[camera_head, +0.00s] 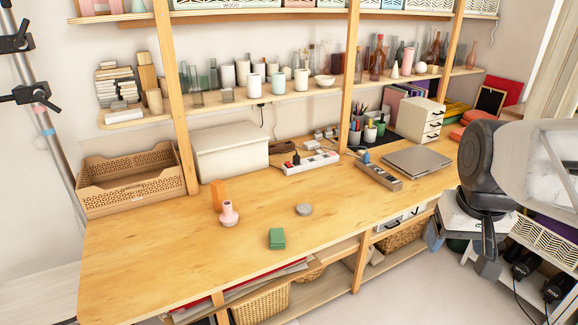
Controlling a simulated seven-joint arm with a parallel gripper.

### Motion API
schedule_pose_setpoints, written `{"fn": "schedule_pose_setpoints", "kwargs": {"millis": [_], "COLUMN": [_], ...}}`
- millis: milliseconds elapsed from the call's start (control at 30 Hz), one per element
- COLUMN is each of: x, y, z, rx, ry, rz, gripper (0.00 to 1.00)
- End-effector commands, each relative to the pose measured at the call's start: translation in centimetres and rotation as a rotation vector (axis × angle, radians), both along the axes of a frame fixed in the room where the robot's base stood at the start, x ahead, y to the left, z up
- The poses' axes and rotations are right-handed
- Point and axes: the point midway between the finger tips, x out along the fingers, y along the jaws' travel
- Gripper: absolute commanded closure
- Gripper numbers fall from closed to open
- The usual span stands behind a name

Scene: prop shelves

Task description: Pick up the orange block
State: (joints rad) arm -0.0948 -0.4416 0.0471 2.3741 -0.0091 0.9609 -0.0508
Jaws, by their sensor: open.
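The orange block (217,193) stands upright on the wooden table, left of its middle. A small pink vase (229,214) with a grey lower part stands just in front of it and to its right, close to it in the picture. My gripper (488,262) hangs at the right, past the table's right part and far from the block. It is seen side-on, so the gap between its fingers is hard to see. It is open, and nothing shows in it.
A green block (277,238) and a grey disc (303,210) lie on the table (160,270). Behind are a white box (230,150), a brown crate (130,182) and power strips (311,162). Wooden posts and a loaded shelf rise above. The front left tabletop is clear.

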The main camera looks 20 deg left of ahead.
Motion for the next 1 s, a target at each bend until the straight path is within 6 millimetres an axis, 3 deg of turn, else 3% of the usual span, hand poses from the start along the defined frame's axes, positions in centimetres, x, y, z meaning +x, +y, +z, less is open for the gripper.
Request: {"fn": "schedule_pose_setpoints", "kwargs": {"millis": [533, 1000], "x": [11.6, 20.7], "y": [7.3, 15.7], "z": [2.4, 2.3], "rx": [-0.018, -0.035], "ry": [0.036, 0.062], "rz": [0.192, 0.354], "gripper": [0.28, 0.28]}}
